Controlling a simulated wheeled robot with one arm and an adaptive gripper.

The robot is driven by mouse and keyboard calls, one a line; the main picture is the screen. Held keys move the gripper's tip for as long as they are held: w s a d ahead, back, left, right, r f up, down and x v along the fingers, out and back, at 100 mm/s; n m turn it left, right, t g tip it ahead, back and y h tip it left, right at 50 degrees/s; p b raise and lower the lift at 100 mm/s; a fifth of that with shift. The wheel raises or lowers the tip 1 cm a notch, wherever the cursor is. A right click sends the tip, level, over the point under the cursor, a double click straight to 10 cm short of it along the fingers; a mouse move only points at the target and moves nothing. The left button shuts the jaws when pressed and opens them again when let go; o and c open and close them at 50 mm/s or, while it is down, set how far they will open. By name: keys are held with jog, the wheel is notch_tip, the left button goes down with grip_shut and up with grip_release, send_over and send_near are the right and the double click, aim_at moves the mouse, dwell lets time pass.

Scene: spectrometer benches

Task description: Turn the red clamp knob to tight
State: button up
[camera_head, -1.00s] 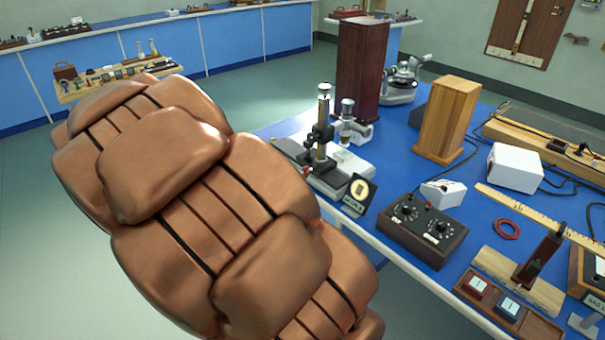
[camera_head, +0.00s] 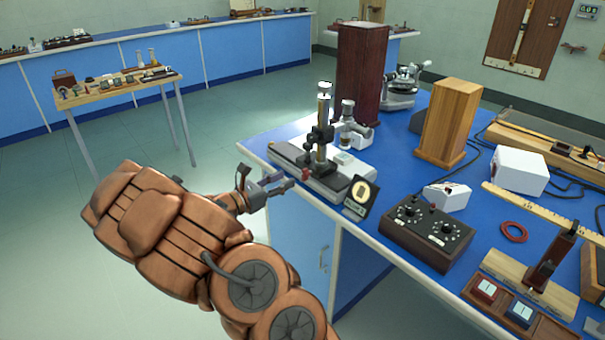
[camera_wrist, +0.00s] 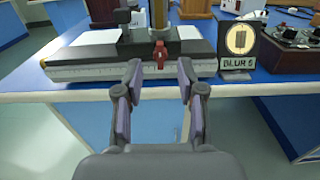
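The red clamp knob (camera_wrist: 160,53) sits on the front of a bench instrument, low at the foot of its upright post, in the wrist view. It also shows as a small red spot in the head view (camera_head: 306,174). The instrument has a long grey base with a scale (camera_wrist: 85,72) along its front edge. My gripper (camera_wrist: 157,72) is open and empty, its two fingers apart. In the wrist picture the knob appears between and just beyond the fingertips. In the head view my gripper (camera_head: 283,182) is at the bench's front edge, left of the knob and apart from it.
A black card marked "BLUR 5" (camera_wrist: 237,47) stands right of the instrument. A dark control box (camera_head: 427,232) lies farther right on the blue bench (camera_head: 385,190). A tall dark red wooden block (camera_head: 360,75) stands behind. Open floor lies left of the bench.

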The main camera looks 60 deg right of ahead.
aim_at(303, 171)
jog(key=shift+p+x, duration=0.4)
jog(key=shift+x, duration=3.5)
jog(key=shift+w+f, duration=0.1)
grip_shut()
